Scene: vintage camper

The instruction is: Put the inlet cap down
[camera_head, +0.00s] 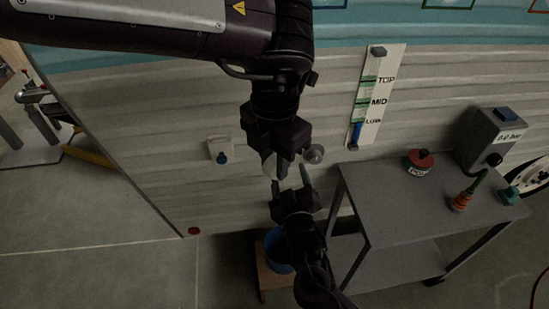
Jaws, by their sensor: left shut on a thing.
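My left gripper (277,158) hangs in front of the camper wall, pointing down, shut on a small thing. A pale piece at its fingertips may be the inlet cap, but the fingers hide most of it, so I cannot be sure. A round silvery fitting (314,154) shows just right of this gripper; I cannot tell whether it touches it. My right gripper (290,183) is just below, pointing up, with its two fingers apart and nothing clear between them.
A grey cart (375,205) stands at the right with a red can (420,162), an orange-and-green fitting (462,200) and a grey box (490,138) on it. A blue bucket (275,250) is below my grippers. A level gauge (376,98) and a white socket (220,149) are on the wall.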

